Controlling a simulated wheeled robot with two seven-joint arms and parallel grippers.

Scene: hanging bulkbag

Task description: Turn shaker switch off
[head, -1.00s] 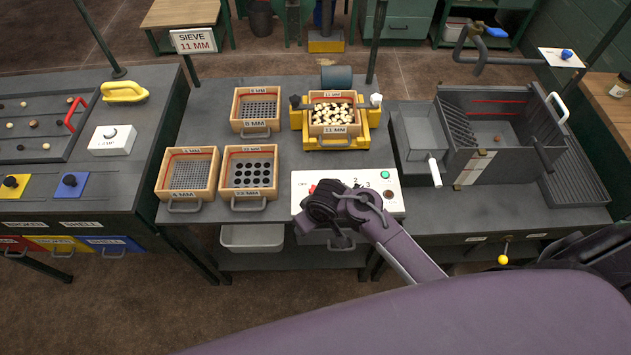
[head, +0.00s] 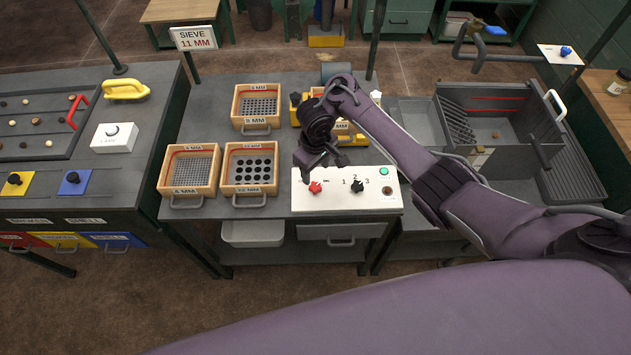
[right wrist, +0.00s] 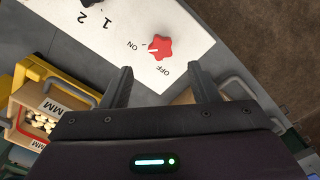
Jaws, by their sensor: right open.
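The red star-shaped shaker switch (head: 315,187) sits at the left of the white control panel (head: 345,203). In the right wrist view the red switch (right wrist: 160,47) lies between the printed words ON and OFF, and its white mark appears to point toward ON. My right gripper (head: 318,168) is open and empty above the back left edge of the panel, just behind the switch. In the right wrist view its two fingers (right wrist: 160,78) are spread, with the switch ahead of them and not touched. My left gripper is not in view.
A black selector knob (head: 357,186) marked 1, 2, 3 and a green button (head: 384,171) are on the same panel. The yellow shaker with its sieve (head: 352,139) is behind, partly hidden by my right arm. Wooden sieves (head: 189,170) stand to the left.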

